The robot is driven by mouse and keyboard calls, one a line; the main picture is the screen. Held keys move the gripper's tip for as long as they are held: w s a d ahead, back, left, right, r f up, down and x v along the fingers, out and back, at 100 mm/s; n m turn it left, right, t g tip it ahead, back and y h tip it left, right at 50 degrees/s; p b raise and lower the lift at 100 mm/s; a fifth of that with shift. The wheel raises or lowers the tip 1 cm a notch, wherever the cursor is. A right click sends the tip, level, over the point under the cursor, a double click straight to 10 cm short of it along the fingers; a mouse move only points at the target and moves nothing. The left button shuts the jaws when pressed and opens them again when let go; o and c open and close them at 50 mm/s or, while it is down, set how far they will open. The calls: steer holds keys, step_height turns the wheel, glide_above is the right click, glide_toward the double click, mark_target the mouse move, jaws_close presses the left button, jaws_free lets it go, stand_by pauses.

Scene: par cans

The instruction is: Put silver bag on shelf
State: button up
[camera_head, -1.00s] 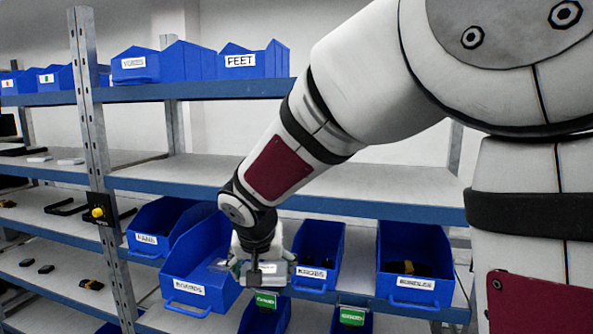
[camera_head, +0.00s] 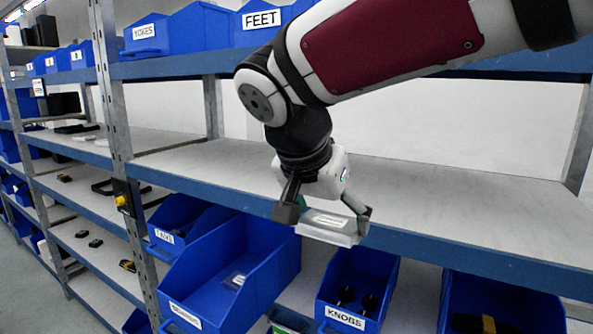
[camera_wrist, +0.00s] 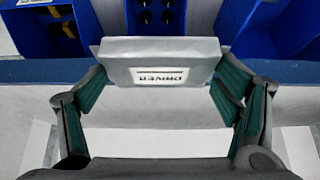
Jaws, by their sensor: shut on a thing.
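The silver bag (camera_head: 330,226) is a flat grey packet with a white label; in the wrist view the bag (camera_wrist: 160,62) carries the label "DRIVER". My gripper (camera_head: 322,212) is shut on it, with green-lined fingers at both sides of the bag. It also shows in the wrist view (camera_wrist: 160,100). The gripper holds the bag at the front edge of the middle shelf (camera_head: 450,205), slightly above the shelf's blue beam. The shelf's pale surface is bare around the gripper. Whether the bag touches the shelf, I cannot tell.
Below stand a large blue bin (camera_head: 235,270) with a small packet inside, a bin labelled KNOBS (camera_head: 358,290) and another blue bin (camera_head: 505,300). Blue bins (camera_head: 262,25) line the upper shelf. A steel upright (camera_head: 118,130) stands at the left.

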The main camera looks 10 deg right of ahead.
steer(key=p, duration=0.2)
glide_toward(363, 200)
step_height(363, 200, down, 3)
steer(key=shift+w+a+f, duration=0.1)
steer(key=shift+f, duration=0.1)
steer(key=w+d, duration=0.1)
steer(key=w+d+f, duration=0.1)
steer(key=w, duration=0.1)
steer(key=shift+d, duration=0.1)
steer(key=shift+f, duration=0.3)
steer(key=shift+f, duration=0.1)
steer(key=o, duration=1.1)
